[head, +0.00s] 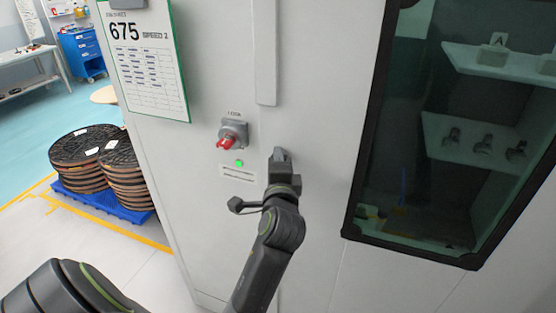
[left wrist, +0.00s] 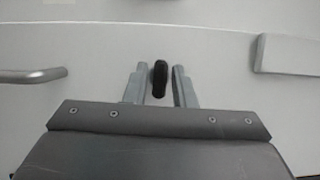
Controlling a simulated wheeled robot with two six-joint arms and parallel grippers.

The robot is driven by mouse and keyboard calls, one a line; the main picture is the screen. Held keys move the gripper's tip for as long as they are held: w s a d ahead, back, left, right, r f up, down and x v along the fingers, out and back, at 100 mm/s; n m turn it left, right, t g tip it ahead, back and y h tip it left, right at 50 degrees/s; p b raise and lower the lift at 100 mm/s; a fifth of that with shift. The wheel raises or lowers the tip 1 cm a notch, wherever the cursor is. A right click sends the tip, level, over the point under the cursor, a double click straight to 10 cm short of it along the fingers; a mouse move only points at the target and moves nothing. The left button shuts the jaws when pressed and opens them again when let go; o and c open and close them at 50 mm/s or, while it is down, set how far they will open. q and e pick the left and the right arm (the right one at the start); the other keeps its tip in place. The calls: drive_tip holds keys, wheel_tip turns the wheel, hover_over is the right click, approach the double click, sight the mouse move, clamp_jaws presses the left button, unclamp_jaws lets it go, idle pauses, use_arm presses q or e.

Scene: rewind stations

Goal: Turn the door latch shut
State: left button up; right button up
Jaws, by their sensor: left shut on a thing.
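My left gripper (head: 281,155) is up against the pale cabinet door, right of the red switch. In the left wrist view the two grey fingers of this gripper (left wrist: 160,84) stand on either side of a small black latch handle (left wrist: 159,79), and the jaws are shut on it. The handle lies nearly in line with the fingers in that view. In the head view the latch is hidden behind the gripper, so how far it is turned cannot be told there. My right gripper is in neither view.
A red rotary switch (head: 227,140) and a lit green lamp (head: 239,163) sit left of the gripper. A dark-framed window (head: 362,165) is to the right. A sign (head: 150,65) hangs upper left. Stacked reels (head: 85,160) stand on a blue pallet (head: 110,205) at the left.

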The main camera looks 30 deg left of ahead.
use_arm(q)
drive_tip(key=shift+n, duration=0.3)
drive_tip(key=o, duration=0.7)
drive_tip(key=shift+o, duration=0.2)
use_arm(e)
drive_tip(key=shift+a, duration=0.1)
